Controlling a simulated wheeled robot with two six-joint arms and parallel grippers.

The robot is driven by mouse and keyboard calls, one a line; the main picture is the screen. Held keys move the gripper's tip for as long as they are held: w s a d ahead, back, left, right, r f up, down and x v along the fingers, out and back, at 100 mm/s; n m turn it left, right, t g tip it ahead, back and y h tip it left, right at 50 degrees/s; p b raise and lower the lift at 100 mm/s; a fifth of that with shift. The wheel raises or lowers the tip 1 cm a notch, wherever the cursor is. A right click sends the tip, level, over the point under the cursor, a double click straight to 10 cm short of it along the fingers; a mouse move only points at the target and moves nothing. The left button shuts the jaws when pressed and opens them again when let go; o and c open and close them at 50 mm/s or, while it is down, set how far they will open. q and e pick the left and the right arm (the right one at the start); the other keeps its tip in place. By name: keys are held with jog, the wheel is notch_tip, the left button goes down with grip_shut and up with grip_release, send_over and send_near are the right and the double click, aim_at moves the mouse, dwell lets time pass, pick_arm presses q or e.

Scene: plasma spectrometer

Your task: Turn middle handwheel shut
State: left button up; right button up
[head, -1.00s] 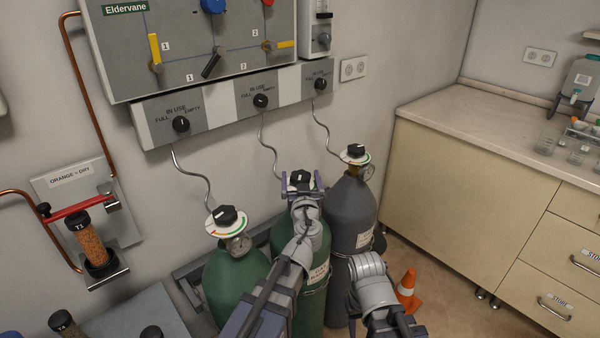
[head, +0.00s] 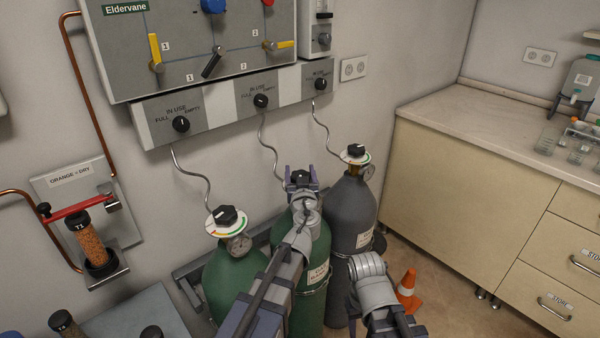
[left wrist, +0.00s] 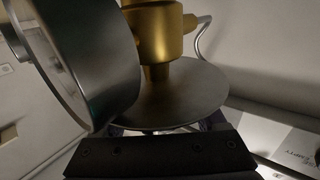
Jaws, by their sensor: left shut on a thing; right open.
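The middle handwheel (head: 301,176) is a small black knob on top of the middle green cylinder (head: 313,268), mostly hidden by my gripper. My left gripper (head: 301,181) is shut on it, with a purple jaw on either side. The upside-down left wrist view shows the valve's round plate (left wrist: 185,92), the brass valve body (left wrist: 158,35) and the gauge (left wrist: 85,65) close to my gripper (left wrist: 160,150); the knob is hidden there. My right gripper (head: 360,305) is low in front of the grey cylinder, apart from the handwheels, with its jaws barely visible.
The left green cylinder (head: 236,270) and its black handwheel (head: 225,215) stand close on the left. The grey cylinder (head: 351,215) with its handwheel (head: 355,151) stands close on the right. An orange cone (head: 409,290) and a cabinet (head: 480,190) are further right.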

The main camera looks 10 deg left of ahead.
pick_arm(q)
jog(key=c, duration=0.4)
jog(key=shift+d+m+t+h, duration=0.15)
jog(key=shift+m+t+h, duration=0.15)
jog(key=shift+m+h, duration=1)
jog(key=shift+d+m+h, duration=0.3)
jog(key=shift+m+h, duration=0.4)
jog(key=shift+h, duration=0.75)
jog(key=shift+d+m+h, duration=0.25)
jog(key=shift+m+h, duration=0.45)
jog(key=shift+h, duration=0.75)
jog(key=o, duration=1.3)
jog(key=shift+o, duration=0.2)
